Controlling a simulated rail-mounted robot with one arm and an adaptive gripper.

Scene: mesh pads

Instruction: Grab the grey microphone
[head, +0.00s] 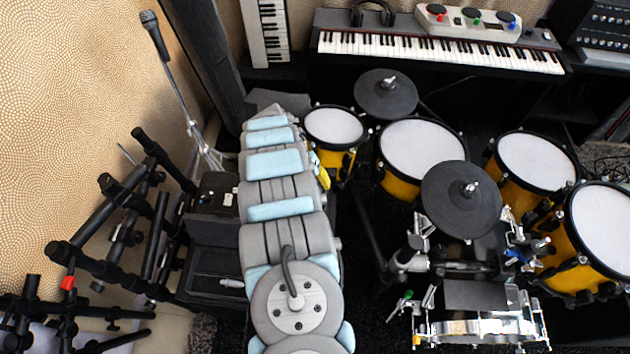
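The grey microphone (154,34) is at the upper left of the head view. It has a dark body and a rounded head pointing up, and it sits tilted at the top of a thin silver stand that slants down to the right. My arm, grey with light blue bands, stretches from the bottom centre up towards the middle left of the view.
A dark column (205,55) stands just right of the microphone. A black rack (120,230) fills the lower left. Yellow drums (420,150) and dark cymbals (461,199) crowd the right. A keyboard (440,47) lies at the back. A patterned wall (65,90) is at left.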

